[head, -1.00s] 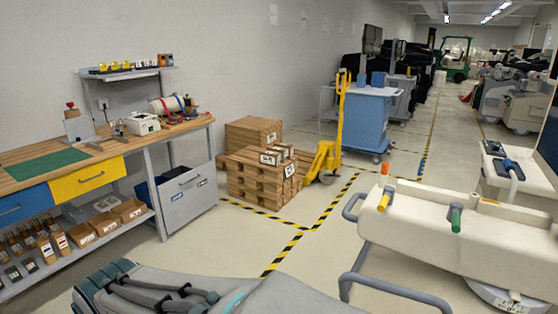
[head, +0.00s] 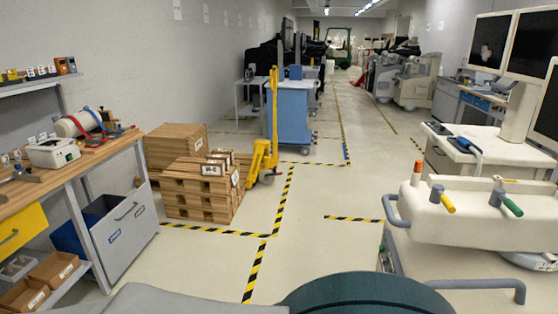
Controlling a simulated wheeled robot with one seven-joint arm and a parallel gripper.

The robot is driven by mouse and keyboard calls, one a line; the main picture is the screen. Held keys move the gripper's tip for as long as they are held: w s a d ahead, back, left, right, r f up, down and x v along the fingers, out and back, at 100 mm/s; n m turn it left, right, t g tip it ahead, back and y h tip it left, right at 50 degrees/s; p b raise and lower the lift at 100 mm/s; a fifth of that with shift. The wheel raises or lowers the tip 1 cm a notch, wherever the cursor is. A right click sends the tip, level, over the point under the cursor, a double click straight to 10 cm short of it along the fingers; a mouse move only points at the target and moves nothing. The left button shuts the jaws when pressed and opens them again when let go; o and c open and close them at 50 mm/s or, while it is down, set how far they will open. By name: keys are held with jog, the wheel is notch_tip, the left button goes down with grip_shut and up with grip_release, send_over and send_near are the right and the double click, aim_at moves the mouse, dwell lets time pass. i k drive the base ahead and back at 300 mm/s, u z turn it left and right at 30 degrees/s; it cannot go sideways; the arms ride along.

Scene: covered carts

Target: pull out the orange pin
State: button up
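A small upright orange pin (head: 416,171) stands at the left end of the cream-coloured covered cart (head: 465,222) on the right. The lower end of the pin is hard to make out at this size. My gripper is not in view; only rounded parts of my own arm show along the bottom edge, apart from the cart in the picture.
Grey tube rails (head: 392,210) stick out at the cart's left end. A workbench (head: 98,160) lines the left wall, with stacked wooden pallets (head: 196,197) and a yellow pallet truck (head: 268,150) beyond. The striped-line floor (head: 320,215) between is clear.

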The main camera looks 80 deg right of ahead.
aim_at(417, 164)
jog(key=i, duration=0.5)
jog(key=z, duration=2.15)
jog(key=i, duration=3.25)
jog(key=z, duration=2.8)
